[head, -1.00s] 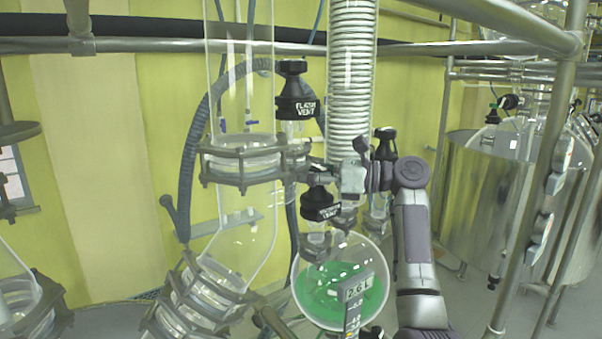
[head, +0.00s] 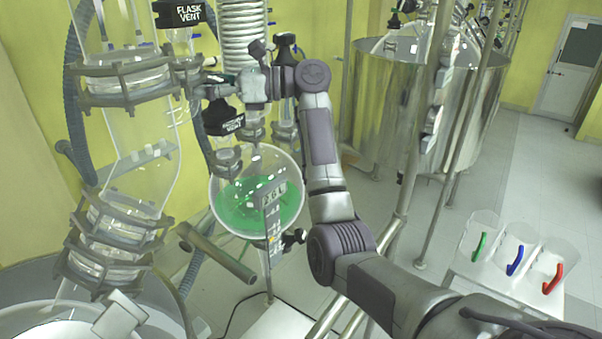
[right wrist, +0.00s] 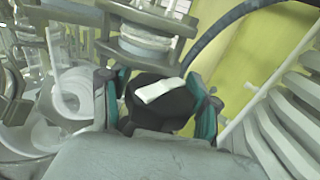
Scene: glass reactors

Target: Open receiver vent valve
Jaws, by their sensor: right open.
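The black valve knob (head: 222,112) with a white-lettered label ending in "VENT" sits above the round glass receiver (head: 285,165), which holds green liquid. Part of the lettering is too small to read. My right gripper (head: 222,86) is at the top of this knob. In the right wrist view, the black knob (right wrist: 172,112) with its white strip lies between the teal-padded fingers of my open right gripper (right wrist: 160,103). Whether the pads touch it I cannot tell. A second black knob, labelled FLASK VENT (head: 182,14), is higher up and left. My left gripper is out of view.
A metal coil condenser (head: 238,40) stands just behind the gripper. Clamped glass columns (head: 135,135) are at the left. A large steel vessel (head: 395,110) and frame poles stand to the right. Jugs with green, blue and red handles (head: 515,258) stand on a white table.

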